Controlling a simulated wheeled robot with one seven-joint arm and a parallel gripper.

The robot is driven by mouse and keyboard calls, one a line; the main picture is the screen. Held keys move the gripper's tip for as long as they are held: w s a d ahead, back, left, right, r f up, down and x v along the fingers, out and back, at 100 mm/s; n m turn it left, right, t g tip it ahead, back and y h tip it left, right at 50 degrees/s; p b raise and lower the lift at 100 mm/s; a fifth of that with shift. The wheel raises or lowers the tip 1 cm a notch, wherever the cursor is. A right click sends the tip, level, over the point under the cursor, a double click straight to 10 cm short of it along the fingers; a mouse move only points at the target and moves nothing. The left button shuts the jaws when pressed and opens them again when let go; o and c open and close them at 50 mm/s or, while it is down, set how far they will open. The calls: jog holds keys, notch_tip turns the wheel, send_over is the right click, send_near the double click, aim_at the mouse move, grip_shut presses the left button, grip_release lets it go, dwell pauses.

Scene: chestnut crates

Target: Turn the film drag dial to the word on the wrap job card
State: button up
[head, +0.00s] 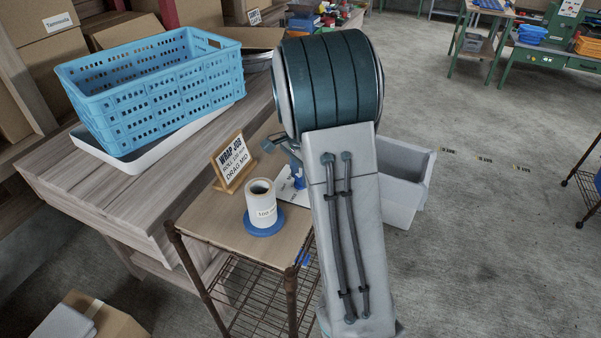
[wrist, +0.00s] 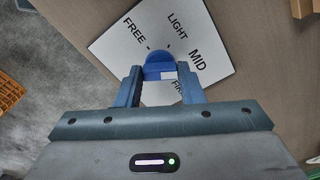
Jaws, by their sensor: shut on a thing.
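The wrap job card (head: 235,161) stands upright in a wooden holder on the small table and reads "WRAP JOB", "ROLL 100", "DRAG MID", its small print partly unclear. The film drag dial is a blue knob (wrist: 158,64) on a white plate (wrist: 222,68) marked FREE, LIGHT, MID and a partly hidden word starting "FI". My gripper (wrist: 161,84) is shut on the knob, one blue finger on each side. A pale patch shows on the knob's near side; I cannot tell which word it points to. In the head view my arm hides most of the dial.
A white roll (head: 261,203) on a blue round base stands on the small table (head: 205,213), near the card. A blue crate (head: 160,92) sits on a white tray on the wooden bench behind. A grey bin (head: 402,190) is right of my arm.

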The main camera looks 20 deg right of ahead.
jog(key=o, duration=1)
notch_tip(320, 180, up, 14)
jog(key=shift+f, duration=0.1)
dwell(0.4)
jog(key=s+a+f+n+t, duration=0.1)
jog(key=s+a+n, duration=0.2)
jog(key=s+n, duration=0.2)
jog(key=s+a+f+n+t, duration=0.1)
jog(key=s+n, duration=0.4)
jog(key=s, duration=0.5)
jog(key=s+a+f+n, duration=0.2)
jog(key=s+a+n, duration=0.2)
jog(key=s+a, duration=0.2)
jog(key=shift+s+f+n+t, duration=0.25)
jog(key=shift+s+n+t, duration=0.15)
jog(key=shift+s, duration=0.55)
